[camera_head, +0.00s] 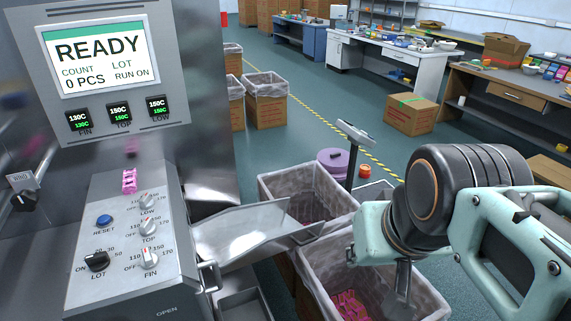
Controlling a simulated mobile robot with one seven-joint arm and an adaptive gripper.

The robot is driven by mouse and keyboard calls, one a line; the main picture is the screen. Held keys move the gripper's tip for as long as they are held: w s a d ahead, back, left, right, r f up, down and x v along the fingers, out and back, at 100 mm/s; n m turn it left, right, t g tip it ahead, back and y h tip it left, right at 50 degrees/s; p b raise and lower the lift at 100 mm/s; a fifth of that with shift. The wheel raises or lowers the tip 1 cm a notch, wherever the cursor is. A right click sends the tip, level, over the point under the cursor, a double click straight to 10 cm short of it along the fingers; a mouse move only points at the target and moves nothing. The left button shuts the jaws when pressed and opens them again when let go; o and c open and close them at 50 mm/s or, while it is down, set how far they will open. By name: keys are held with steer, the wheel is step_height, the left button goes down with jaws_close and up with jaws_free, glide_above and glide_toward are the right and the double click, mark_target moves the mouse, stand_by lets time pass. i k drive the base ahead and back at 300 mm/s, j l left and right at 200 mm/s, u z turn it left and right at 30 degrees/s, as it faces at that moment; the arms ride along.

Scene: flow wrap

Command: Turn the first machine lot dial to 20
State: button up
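The lot dial (97,261) is a black knob at the lower left of the sloped metal control panel (118,296), above the label LOT. ON is printed at its left; numbers, partly hard to read, run above and to its right. I cannot tell for sure where its pointer sits, but the machine screen (97,57) reads READY, COUNT 0 PCS, LOT RUN ON. My arm comes in from the right, over the lined bins and well away from the dial. The grey end of my gripper (403,285) points down; its finger opening cannot be made out.
A blue RESET button (104,221), three silver heater knobs including TOP (149,227), and a pink packet (129,181) are near the dial. A metal chute (250,228) and lined bins (300,190) stand between the panel and my arm. Another black knob (24,200) is far left.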

mark_target(98, 262)
steer(key=k+u, duration=0.15)
steer(key=u, duration=2.1)
